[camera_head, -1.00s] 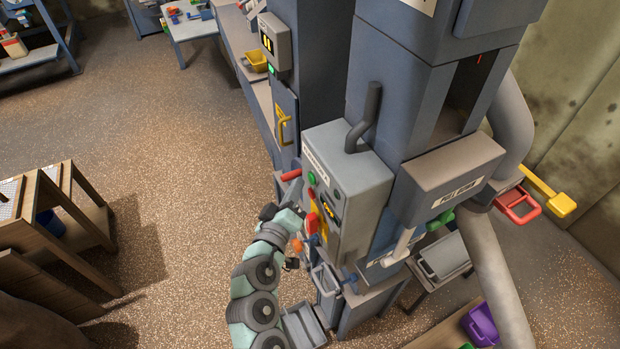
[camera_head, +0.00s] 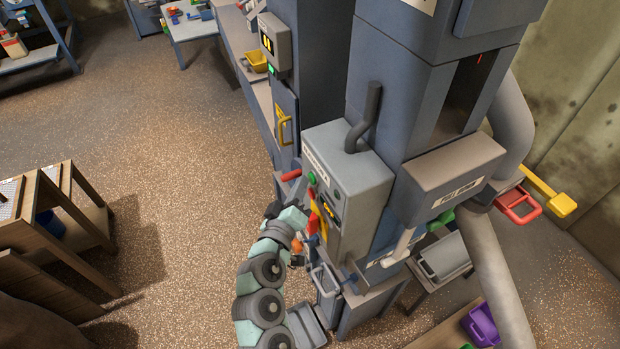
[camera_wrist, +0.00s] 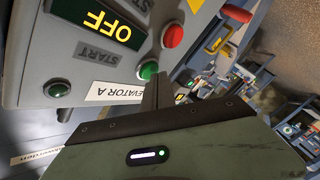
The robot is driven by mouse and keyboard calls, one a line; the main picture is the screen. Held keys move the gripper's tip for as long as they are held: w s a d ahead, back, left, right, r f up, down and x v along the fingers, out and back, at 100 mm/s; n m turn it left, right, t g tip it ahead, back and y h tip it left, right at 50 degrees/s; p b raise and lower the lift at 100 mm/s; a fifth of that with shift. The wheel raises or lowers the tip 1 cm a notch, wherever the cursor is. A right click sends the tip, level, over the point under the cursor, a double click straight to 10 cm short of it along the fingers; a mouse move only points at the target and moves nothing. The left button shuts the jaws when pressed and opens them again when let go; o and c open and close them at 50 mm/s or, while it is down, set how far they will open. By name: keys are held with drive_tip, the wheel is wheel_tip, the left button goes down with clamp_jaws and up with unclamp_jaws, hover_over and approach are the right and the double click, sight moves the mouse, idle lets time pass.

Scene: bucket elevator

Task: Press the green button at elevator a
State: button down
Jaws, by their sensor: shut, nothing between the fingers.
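The elevator A control box (camera_head: 368,180) stands on the front of the elevator column. In the wrist view its face carries a green button (camera_wrist: 148,70) in a silver ring, beside a START label and the ELEVATOR A label (camera_wrist: 112,93). In the head view the green button (camera_head: 312,178) is near the box's upper left edge. In the head view my fingertips are hard to make out by the box.
A red button (camera_wrist: 173,36) sits close to the green one. A yellow OFF display (camera_wrist: 100,22) and a second green round part (camera_wrist: 57,88) are on the same face. Open floor (camera_head: 180,150) lies left of my arm.

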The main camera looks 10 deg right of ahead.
drive_tip(key=shift+w+d, duration=0.1)
drive_tip(key=shift+d, duration=0.2)
drive_tip(key=shift+a+f, duration=0.1)
idle(0.5)
drive_tip(key=shift+s+a+b, duration=0.3)
drive_tip(key=shift+a+b, duration=0.35)
drive_tip(key=shift+a, duration=0.05)
drive_tip(key=a+b, duration=0.1)
drive_tip(key=s+a+b, duration=0.1)
drive_tip(key=a, duration=0.1)
drive_tip(key=a+b, duration=0.1)
drive_tip(key=shift+s+a, duration=0.35)
idle(0.6)
